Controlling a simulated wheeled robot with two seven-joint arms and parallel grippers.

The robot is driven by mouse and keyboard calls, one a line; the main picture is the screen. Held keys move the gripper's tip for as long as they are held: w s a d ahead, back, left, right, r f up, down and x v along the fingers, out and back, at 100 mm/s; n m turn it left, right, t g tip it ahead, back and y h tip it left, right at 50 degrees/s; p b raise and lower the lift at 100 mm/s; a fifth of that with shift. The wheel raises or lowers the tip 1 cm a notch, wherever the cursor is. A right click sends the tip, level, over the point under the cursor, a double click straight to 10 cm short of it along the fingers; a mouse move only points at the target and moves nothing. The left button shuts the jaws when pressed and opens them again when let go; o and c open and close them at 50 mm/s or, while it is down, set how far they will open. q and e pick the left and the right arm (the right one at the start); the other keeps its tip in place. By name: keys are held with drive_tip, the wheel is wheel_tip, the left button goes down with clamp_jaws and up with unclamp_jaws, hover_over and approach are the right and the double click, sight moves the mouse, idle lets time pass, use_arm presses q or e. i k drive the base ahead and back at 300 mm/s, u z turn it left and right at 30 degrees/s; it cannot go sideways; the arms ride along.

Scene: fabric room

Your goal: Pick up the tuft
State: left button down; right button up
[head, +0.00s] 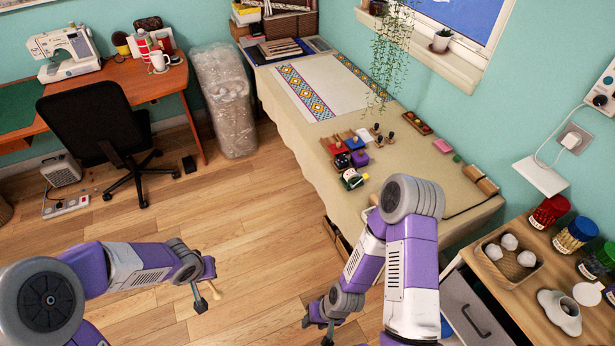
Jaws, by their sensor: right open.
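White fluffy tufts (509,241) lie in a shallow wicker tray (490,262) on the wooden-topped cabinet at the right; I cannot tell which one the task names. My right gripper (317,332) is open at the bottom edge, low over the floor and left of the cabinet, well apart from the tray. Its fingertips are partly cut off by the frame. My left gripper (206,298) hangs over the floor at the lower left. A small tan piece shows beside its fingers; I cannot tell whether it is held.
A chair (95,120) stands at left; the middle floor is clear.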

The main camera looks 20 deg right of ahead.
sight(493, 252)
drive_tip(key=z, duration=0.85)
drive_tip(key=i, duration=0.75)
drive_tip(key=z, duration=0.8)
